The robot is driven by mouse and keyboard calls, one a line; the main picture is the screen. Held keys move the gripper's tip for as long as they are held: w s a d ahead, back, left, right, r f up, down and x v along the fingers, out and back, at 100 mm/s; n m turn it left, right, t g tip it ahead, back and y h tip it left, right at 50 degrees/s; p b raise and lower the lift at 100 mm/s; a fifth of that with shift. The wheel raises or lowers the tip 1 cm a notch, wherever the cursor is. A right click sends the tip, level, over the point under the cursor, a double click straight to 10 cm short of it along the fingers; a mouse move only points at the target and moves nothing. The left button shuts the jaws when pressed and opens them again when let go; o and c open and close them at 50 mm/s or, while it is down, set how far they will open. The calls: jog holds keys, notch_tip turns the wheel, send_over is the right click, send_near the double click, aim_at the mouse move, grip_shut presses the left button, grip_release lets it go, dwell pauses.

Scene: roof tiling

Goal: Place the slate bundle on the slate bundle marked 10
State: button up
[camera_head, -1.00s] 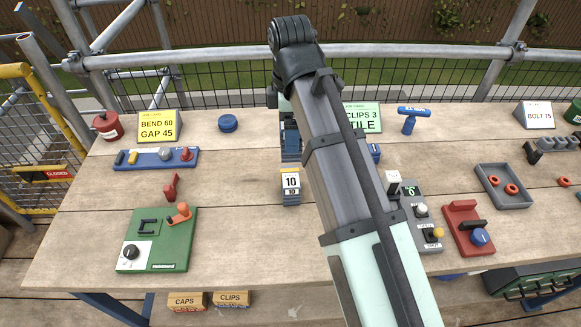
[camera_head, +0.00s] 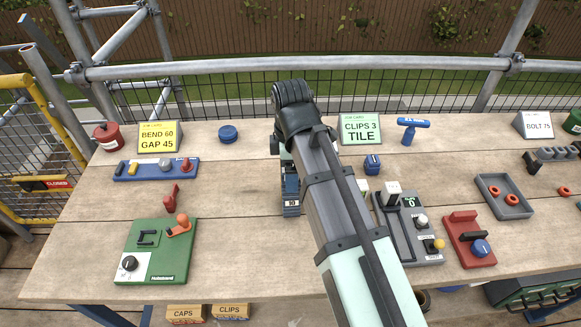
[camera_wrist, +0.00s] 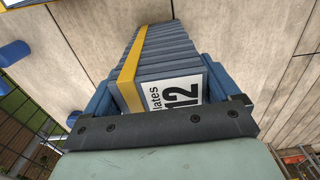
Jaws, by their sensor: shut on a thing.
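My gripper (camera_wrist: 160,105) is shut on the slate bundle (camera_wrist: 165,60), a row of dark blue-grey slates with a yellow band and a white label marked 12. In the head view the held bundle (camera_head: 291,180) shows below my wrist, between blue fingers. The slate bundle marked 10 (camera_head: 292,208) is on the bench under or just in front of it, mostly covered, with only the low part of its label showing. I cannot tell whether the two bundles touch.
The wooden bench (camera_head: 250,250) is clear in front.

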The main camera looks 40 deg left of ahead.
jog(key=shift+f, duration=0.1)
jog(key=o, duration=1.2)
notch_tip(320, 180, up, 12)
jog(key=shift+r, duration=0.15)
